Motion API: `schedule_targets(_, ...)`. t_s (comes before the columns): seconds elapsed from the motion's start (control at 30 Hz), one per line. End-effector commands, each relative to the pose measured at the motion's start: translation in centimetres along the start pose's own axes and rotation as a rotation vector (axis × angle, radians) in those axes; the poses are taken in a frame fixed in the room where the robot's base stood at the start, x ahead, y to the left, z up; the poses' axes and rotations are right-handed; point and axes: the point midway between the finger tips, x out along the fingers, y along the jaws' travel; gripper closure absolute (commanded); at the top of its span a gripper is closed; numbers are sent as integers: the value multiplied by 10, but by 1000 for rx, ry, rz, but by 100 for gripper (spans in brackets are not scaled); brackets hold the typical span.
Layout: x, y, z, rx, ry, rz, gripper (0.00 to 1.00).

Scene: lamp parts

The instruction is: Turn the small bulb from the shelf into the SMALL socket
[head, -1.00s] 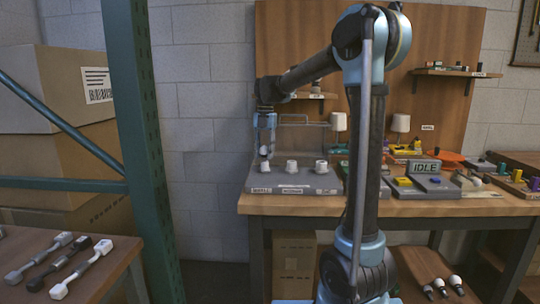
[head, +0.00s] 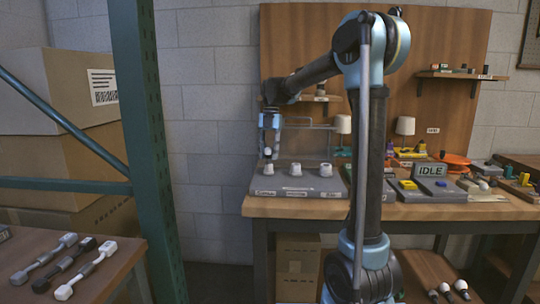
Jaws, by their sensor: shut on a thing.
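My gripper (head: 270,133) points down over the left end of a grey socket block (head: 300,188). It is shut on a small white bulb (head: 268,153), held upright just above the leftmost white socket (head: 268,172). This socket is the smallest of the row; its label is too small to read surely. The bulb's lower end is too small to tell whether it touches the socket. The middle socket (head: 295,170) and the right socket (head: 326,170) stand empty.
A thin grey frame (head: 310,125) stands behind the block. A shelf (head: 318,98) is on the back board, partly hidden by my arm. Several bulbs (head: 461,286) lie at lower right.

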Motion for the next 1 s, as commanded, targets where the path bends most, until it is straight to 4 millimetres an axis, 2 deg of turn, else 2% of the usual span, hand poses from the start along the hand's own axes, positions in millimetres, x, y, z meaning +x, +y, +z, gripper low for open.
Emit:
schedule_targets(0.37, -3, 0, -1, -1, 0, 0, 86)
schedule_targets(1.0, -31, 0, -6, -1, 0, 0, 86)
